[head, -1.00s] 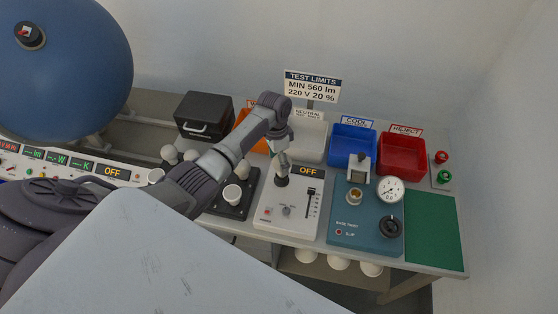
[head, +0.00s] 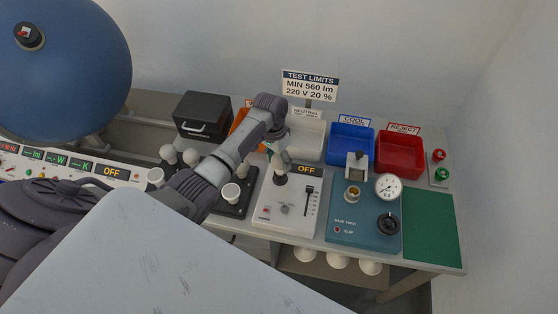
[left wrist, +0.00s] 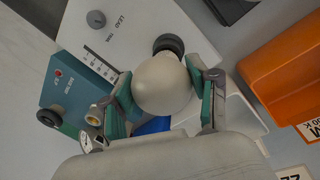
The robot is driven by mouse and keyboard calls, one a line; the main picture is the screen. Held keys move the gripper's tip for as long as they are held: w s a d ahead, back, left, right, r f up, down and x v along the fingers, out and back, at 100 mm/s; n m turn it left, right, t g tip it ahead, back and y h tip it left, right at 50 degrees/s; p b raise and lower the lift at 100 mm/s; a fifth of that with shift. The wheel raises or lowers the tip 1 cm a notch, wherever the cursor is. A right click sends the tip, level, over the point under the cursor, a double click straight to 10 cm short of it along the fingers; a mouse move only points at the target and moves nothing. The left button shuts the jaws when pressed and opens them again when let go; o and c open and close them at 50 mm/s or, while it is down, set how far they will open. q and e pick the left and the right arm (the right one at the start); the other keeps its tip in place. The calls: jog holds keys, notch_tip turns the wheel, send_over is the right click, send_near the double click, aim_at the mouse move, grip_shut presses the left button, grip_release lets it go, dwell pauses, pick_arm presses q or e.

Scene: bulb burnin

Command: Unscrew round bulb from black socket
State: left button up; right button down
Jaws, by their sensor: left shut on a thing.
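The round bulb (left wrist: 162,84) is white and fills the middle of the left wrist view. My left gripper (left wrist: 166,98) is shut on it, with one teal-padded finger on each side. The black socket (left wrist: 168,44) shows behind the bulb's edge. In the head view my left gripper (head: 280,164) points down just above the black socket (head: 280,180) on the white tester (head: 268,212). The bulb is mostly hidden there, and I cannot tell whether its base is still in the socket. My right gripper is not in view.
The tester's display (head: 307,170) reads OFF. A blue-green base twist unit (head: 345,231) stands right of it, with a green mat (head: 431,225) beyond. Orange, white, blue (head: 350,143) and red (head: 400,155) bins stand behind. A black block with white bulbs (head: 232,205) is at left.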

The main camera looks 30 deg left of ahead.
pick_arm(q)
jog(key=shift+w+a+r, duration=0.35)
jog(key=shift+a+r, duration=0.1)
jog(key=shift+a, duration=0.15)
jog(key=shift+d+r, duration=0.2)
jog(key=shift+r, duration=0.45)
jog(key=shift+r, duration=0.1)
jog(key=shift+s+r, duration=0.1)
jog(key=shift+r, duration=0.25)
jog(key=shift+d+r, duration=0.1)
jog(key=shift+r, duration=2.5)
